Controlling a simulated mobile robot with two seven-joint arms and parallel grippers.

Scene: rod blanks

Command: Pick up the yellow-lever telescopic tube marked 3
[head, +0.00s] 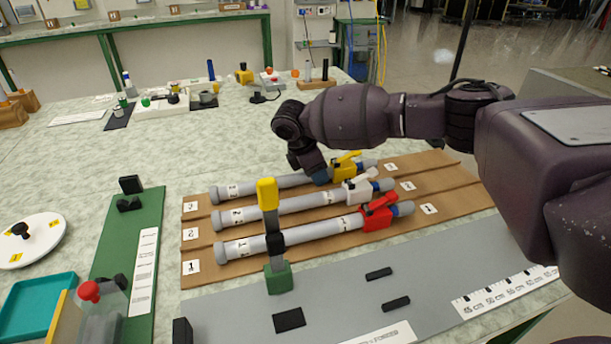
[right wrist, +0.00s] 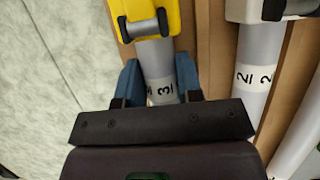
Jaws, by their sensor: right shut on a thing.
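The grey telescopic tube marked 3 (head: 275,183) with a yellow lever clamp (head: 346,168) lies in the farthest row of the brown board. In the right wrist view its "3" label (right wrist: 163,88) and yellow clamp (right wrist: 148,20) show. My right gripper (head: 321,178) is at this tube, just left of the yellow clamp. In the right wrist view its blue fingers (right wrist: 160,85) are on either side of the tube by the label, shut on it. The tube still appears to lie along its row. My left gripper is not in view.
A white-lever tube (head: 270,212) and a red-lever tube (head: 305,236) lie in the nearer rows of the brown board (head: 447,182). A yellow-topped upright post (head: 268,195) on a green base stands in front. A grey plate with a ruler (head: 505,292) lies nearest. My right arm covers the right side.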

